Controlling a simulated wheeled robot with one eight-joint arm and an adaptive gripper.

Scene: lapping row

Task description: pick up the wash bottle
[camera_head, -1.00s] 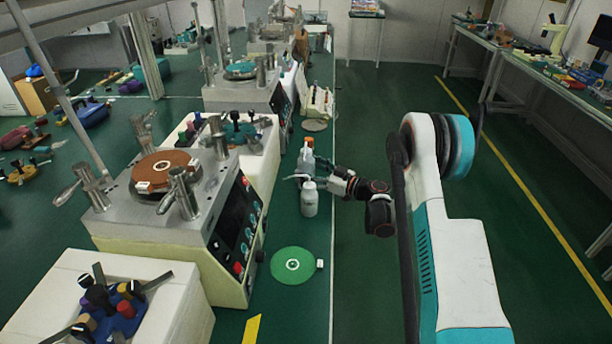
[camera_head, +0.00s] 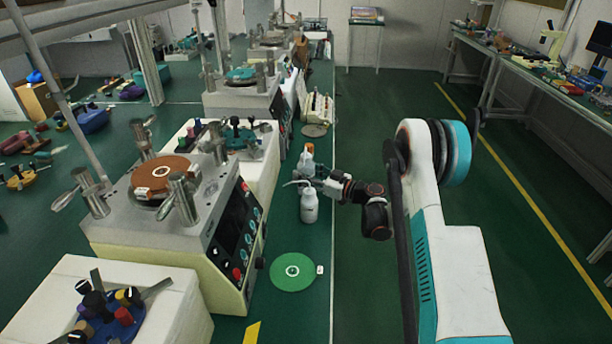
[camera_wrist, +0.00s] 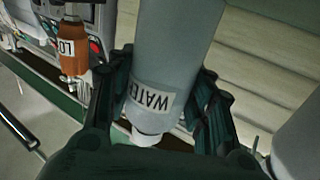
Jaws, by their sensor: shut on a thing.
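The wash bottle (camera_wrist: 160,80) is pale grey with a white cap and a WATER label, upside down in the wrist view. My gripper (camera_wrist: 165,95) has dark fingers on both sides of it, near the label, and is shut on it. In the head view my gripper (camera_head: 316,182) reaches in from the right. The held bottle (camera_head: 305,164) shows there only partly behind it. I cannot tell whether its base touches the surface. A second white bottle (camera_head: 309,208) stands upright just in front of my gripper. A pale bottle (camera_wrist: 302,140) also fills the wrist view's right edge.
An orange bottle (camera_wrist: 73,50) stands close by, beyond the held one. A green disc (camera_head: 292,272) lies nearer on the bench. Lapping machines (camera_head: 180,225) line the left side. The green floor to the right of the bench is clear up to the side tables (camera_head: 545,75).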

